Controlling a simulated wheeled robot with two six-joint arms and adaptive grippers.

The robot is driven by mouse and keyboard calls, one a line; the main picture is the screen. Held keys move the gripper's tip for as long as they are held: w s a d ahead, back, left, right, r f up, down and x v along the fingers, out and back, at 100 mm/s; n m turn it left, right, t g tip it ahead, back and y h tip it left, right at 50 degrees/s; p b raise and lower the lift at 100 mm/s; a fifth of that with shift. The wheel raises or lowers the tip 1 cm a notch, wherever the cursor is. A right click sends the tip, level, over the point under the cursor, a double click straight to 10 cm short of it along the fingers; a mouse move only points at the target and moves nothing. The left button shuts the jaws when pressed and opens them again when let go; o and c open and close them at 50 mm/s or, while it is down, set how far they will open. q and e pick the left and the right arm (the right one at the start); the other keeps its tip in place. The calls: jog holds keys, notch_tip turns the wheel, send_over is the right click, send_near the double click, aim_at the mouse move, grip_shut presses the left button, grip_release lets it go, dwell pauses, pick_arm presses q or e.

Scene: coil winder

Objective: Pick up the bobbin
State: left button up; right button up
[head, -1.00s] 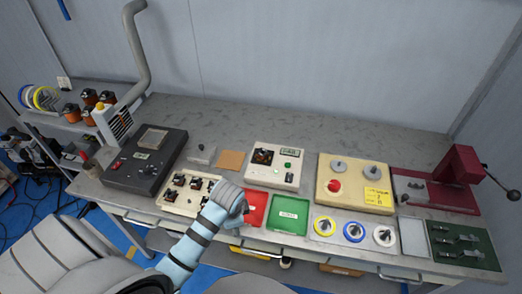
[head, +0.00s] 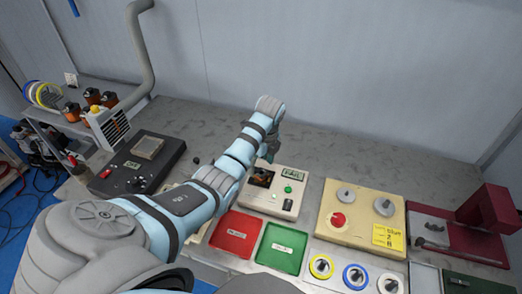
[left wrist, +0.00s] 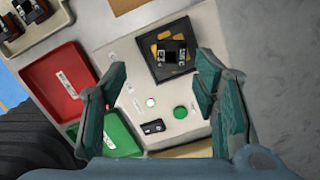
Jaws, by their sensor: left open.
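A small bobbin (head: 262,178) with dark parts and a copper-brown tone sits in the black square recess of the cream test box (head: 285,205). In the left wrist view the bobbin (left wrist: 172,50) shows black with pale labels, on the black plate with yellowish pieces around it. My left gripper (head: 270,153) is above the back of the test box in the head view, close to the bobbin. In the left wrist view my left gripper (left wrist: 161,75) is open and empty, its teal fingers apart, with the bobbin beyond the fingertips. My right gripper does not show.
A red tray (head: 236,234) and a green tray (head: 283,247) lie in front of the test box. A beige box with two knobs (head: 362,218) stands to its right. A beige tray of coils (left wrist: 35,22) shows in the left wrist view. The bench behind is clear.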

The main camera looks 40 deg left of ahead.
aim_at(262, 171)
pick_arm(q)
jog(key=f, duration=0.2)
jog(key=w+f+b, duration=0.1)
jog(key=f, duration=0.1)
jog(key=w+f, duration=0.1)
jog(key=f, duration=0.1)
jog(key=shift+a+f, duration=0.15)
jog(key=shift+f, duration=0.2)
jog(key=shift+s+r, duration=0.2)
jog(key=shift+s, duration=0.1)
jog(key=shift+c, duration=0.2)
jog(key=c, duration=0.3)
grip_shut()
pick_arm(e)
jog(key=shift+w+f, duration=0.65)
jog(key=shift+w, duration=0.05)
